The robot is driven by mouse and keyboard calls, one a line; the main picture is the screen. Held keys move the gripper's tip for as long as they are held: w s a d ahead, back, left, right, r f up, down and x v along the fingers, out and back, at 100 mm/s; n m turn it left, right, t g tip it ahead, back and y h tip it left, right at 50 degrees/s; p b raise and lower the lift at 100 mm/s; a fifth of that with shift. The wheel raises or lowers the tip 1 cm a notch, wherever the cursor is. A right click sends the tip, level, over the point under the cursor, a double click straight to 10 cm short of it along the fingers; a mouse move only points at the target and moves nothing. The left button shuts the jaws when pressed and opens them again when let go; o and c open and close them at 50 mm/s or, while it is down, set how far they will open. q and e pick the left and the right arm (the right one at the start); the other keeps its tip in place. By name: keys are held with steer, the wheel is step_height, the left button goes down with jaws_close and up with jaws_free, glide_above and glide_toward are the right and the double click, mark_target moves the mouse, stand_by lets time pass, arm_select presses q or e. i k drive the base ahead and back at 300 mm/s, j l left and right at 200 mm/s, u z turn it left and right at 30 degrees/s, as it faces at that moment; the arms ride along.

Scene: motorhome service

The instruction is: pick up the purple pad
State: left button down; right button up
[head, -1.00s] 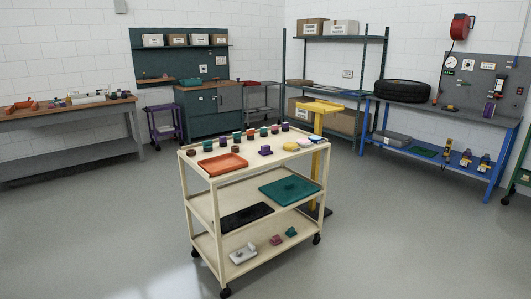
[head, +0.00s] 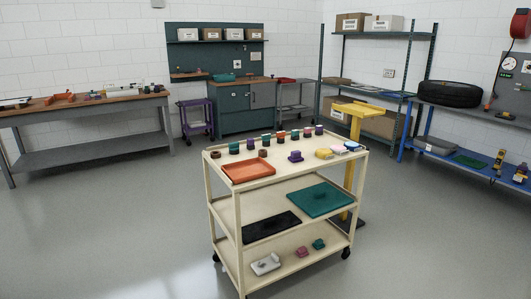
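A small purple pad-like block (head: 296,156) with a raised top sits on the top shelf of the cream cart (head: 277,179), near the middle of its front half. It stands apart from the orange tray (head: 248,171) to its left and the yellow pad (head: 324,153) to its right. Pink and light blue pads (head: 352,146) lie at the right end of the shelf. Neither of my grippers shows in the head view.
A row of several small coloured jars (head: 281,135) runs along the cart's back edge. Lower shelves hold a teal tray (head: 320,199), a black tray (head: 271,227) and small items. A yellow stand (head: 355,112) is close behind the cart. Grey floor is clear around the front and left.

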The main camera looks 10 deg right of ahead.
mark_target(295, 156)
steer(key=i+l+u, duration=0.15)
steer(key=i+l, duration=0.25)
steer(key=i+l+u, duration=0.2)
steer(key=i+l, duration=0.15)
steer(key=l, duration=0.2)
steer(key=i+l, duration=0.2)
steer(key=l, duration=0.15)
steer(key=i+l, duration=0.2)
steer(key=l, duration=0.15)
steer(key=i+l+u, duration=0.1)
steer(key=i+l, duration=0.15)
steer(key=k+l, duration=0.05)
